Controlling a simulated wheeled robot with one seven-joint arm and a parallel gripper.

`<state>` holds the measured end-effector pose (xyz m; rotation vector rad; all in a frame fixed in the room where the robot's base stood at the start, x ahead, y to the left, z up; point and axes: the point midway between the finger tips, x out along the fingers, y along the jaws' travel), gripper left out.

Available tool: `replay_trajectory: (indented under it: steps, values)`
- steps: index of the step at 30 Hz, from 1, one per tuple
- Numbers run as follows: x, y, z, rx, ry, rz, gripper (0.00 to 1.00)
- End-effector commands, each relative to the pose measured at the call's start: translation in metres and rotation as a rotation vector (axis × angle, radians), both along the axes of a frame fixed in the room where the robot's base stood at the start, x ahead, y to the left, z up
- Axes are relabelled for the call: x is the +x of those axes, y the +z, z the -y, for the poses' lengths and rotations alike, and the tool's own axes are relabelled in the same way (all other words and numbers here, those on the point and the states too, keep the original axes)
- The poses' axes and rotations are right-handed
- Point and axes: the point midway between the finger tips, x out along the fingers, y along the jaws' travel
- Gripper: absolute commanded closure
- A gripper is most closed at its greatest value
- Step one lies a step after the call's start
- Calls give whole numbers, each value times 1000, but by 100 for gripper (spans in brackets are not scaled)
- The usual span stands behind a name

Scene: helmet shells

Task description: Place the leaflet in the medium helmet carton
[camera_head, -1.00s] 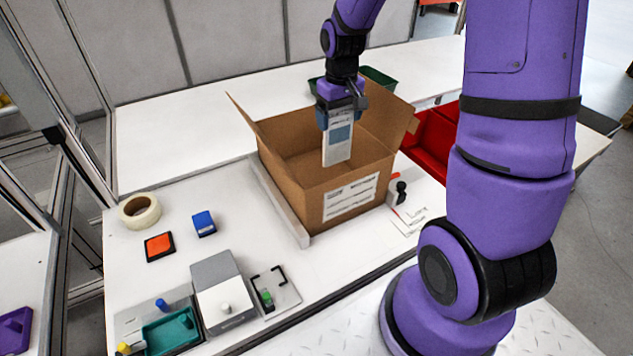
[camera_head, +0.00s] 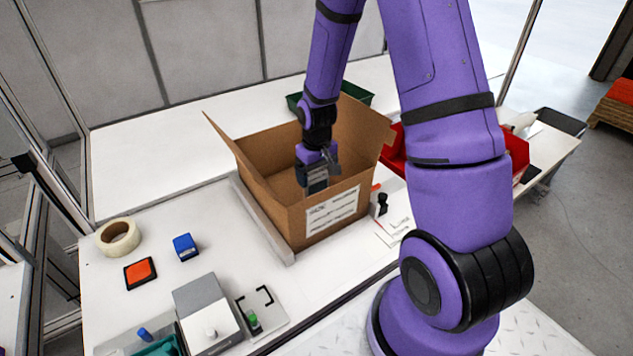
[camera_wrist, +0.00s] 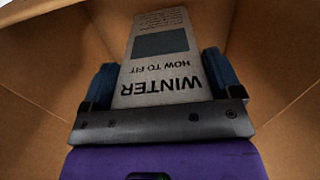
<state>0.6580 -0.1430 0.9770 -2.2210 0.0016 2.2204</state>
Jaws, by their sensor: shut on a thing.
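The open cardboard helmet carton (camera_head: 270,205) stands on the white table with its flaps up and a printed white label (camera_head: 332,209) on its front; I cannot read a size on it. My gripper (camera_head: 316,186) is down inside the carton's opening, near the front wall. In the wrist view my gripper (camera_wrist: 160,88) is shut on the leaflet (camera_wrist: 160,60), a pale sheet printed "WINTER HOW TO FIT" with a dark rectangle. Brown carton walls surround it there. In the head view the leaflet is hidden behind the carton's front wall. I cannot tell whether it touches the carton floor.
Left of the carton are a tape roll (camera_head: 119,237), an orange pad (camera_head: 140,272) and a blue block (camera_head: 185,246). A grey-white box (camera_head: 207,312) stands in front. A green tray (camera_head: 352,92) and red bins (camera_head: 515,150) lie behind and right.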

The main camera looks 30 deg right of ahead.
Motion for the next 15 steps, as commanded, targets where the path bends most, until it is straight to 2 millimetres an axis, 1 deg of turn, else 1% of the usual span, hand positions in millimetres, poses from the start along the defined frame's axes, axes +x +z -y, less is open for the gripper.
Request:
replay_trajectory:
  steps: [1, 3, 6, 15]
  values:
    - [-1, -8, 0, 1, 1, -4, 51]
    - [-1, -18, 0, 1, 1, -4, 51]
    - [0, -28, 0, 0, 0, -3, 51]
    - [0, -30, 0, 0, -1, 0, 51]
